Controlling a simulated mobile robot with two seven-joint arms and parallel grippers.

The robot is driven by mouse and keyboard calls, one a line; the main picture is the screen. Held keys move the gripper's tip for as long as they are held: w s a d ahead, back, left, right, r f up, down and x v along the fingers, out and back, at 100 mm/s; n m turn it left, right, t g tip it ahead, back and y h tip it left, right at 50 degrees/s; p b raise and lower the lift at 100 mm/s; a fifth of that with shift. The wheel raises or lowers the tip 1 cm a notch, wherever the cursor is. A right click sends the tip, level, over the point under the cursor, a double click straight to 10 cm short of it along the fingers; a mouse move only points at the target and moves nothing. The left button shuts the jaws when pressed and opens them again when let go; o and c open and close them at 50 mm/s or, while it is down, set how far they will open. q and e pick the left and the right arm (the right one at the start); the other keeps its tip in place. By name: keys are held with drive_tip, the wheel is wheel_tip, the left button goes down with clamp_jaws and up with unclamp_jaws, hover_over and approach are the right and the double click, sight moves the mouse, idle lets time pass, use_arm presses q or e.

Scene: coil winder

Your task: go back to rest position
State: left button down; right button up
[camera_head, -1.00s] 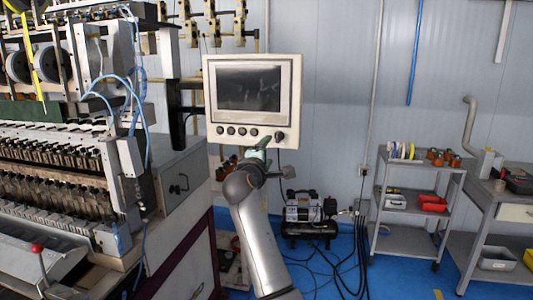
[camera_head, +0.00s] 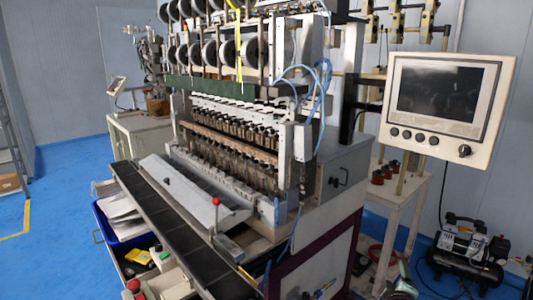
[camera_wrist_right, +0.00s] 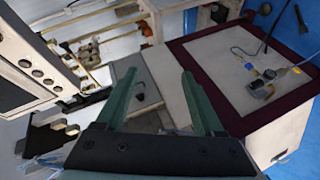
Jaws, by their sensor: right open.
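My right gripper (camera_head: 402,284) shows only in small part at the bottom edge of the head view, right of the coil winder (camera_head: 232,140). In the right wrist view its two green fingers (camera_wrist_right: 158,76) stand apart with nothing between them. Beyond them is the grey box (camera_wrist_right: 143,85) on the machine's side. My left gripper is not in view.
The monitor panel (camera_head: 449,104) juts out at the right, above a compressor (camera_head: 466,250) on the floor. A white stand (camera_head: 402,200) stands beside the machine. A blue bin (camera_head: 121,222) is at the machine's front left. Blue floor (camera_head: 65,200) is open at the left.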

drive_tip(key=s+a+f+m+g+y, duration=0.1)
drive_tip(key=s+a+f+y, duration=0.2)
drive_tip(key=s+a+f, duration=0.35)
drive_tip(key=s+a+f+m+g+y, duration=0.1)
drive_tip(key=s+a+f+m+y, duration=0.15)
drive_tip(key=s+f, duration=0.75)
drive_tip(key=s+a+f+m+g+y, duration=0.1)
drive_tip(key=s+a+f, duration=0.1)
drive_tip(key=s, duration=0.5)
drive_tip(key=s+a+f+m+g+y, duration=0.1)
drive_tip(key=s+a+f+m+y, duration=0.1)
drive_tip(key=s+a, duration=0.3)
drive_tip(key=s+f, duration=0.1)
drive_tip(key=s, duration=0.2)
drive_tip(key=shift+f, duration=0.3)
drive_tip(key=shift+s+m, duration=0.1)
drive_tip(key=shift+m, duration=0.15)
drive_tip(key=shift+c, duration=0.3)
